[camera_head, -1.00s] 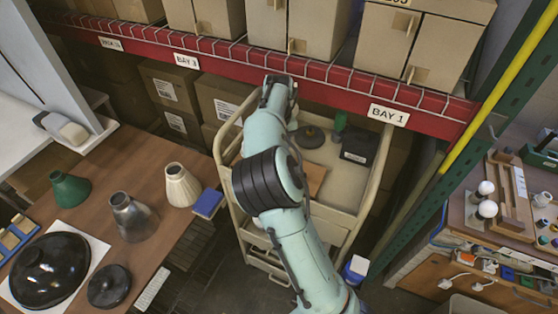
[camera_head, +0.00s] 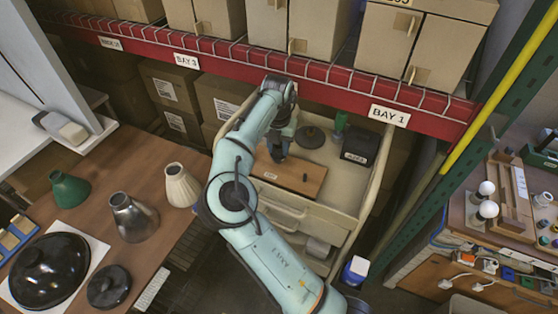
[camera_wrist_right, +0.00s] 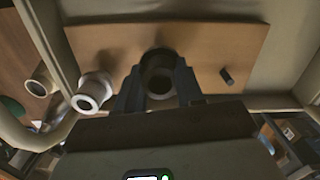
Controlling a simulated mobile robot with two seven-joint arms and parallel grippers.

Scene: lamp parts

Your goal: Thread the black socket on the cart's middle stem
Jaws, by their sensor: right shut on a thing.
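The cart (camera_head: 352,196) stands in the middle of the head view with a wooden board (camera_head: 312,171) on its top. One short dark stem (camera_head: 305,177) shows at the board's right part, also in the right wrist view (camera_wrist_right: 227,75). My right gripper (camera_head: 278,154) is over the board's left half, pointing down. In the right wrist view it is shut on the black socket (camera_wrist_right: 158,72), a short dark tube between its fingers. The middle stem is hidden, so I cannot tell whether the socket is around it. My left gripper is out of view.
A dark disc (camera_head: 311,137) and a black box (camera_head: 359,145) are behind the board on the cart. The cart's raised rim surrounds the top. The red shelf beam (camera_head: 330,92) runs behind. A brown table (camera_head: 150,245) with lamp shades stands left.

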